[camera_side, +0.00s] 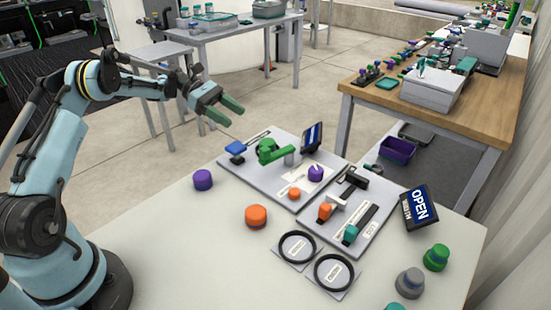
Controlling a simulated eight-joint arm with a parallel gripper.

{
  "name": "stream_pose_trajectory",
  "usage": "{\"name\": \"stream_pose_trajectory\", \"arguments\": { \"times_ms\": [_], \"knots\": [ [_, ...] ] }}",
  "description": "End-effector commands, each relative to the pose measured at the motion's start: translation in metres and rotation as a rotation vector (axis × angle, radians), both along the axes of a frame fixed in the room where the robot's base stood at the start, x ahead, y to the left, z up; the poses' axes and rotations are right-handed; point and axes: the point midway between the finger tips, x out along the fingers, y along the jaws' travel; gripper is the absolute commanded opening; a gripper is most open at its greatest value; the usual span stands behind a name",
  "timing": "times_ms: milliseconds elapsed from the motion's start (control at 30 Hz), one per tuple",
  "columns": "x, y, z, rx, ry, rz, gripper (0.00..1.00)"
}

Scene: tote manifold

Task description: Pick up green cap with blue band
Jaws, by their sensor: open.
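The green cap (436,257) has a blue band around it and stands on the white table near the right edge. My gripper (234,113) is raised above the far left side of the table, well apart from the cap. Its two green fingers are spread with nothing between them.
A grey cap (410,283) stands close to the green cap, and a teal cap (393,308) is cut by the bottom edge. Purple (203,180) and orange (256,216) caps sit at left. Two grey fixture boards (292,203) lie mid-table.

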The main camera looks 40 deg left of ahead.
Motion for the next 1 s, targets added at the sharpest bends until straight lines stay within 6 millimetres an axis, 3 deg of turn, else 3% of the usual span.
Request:
{"name": "stream_pose_trajectory", "arguments": {
  "times_ms": [167, 500, 767, 1000],
  "knots": [
    [-0.002, 0.004, -0.009, -0.041, 0.024, 0.009, 0.6],
    [0.01, -0.039, -0.027, -0.042, 0.024, 0.007, 0.6],
    [0.015, -0.056, -0.035, -0.041, 0.023, 0.007, 0.6],
    [0.025, -0.089, -0.049, -0.041, 0.024, 0.007, 0.6]
  ]
}}
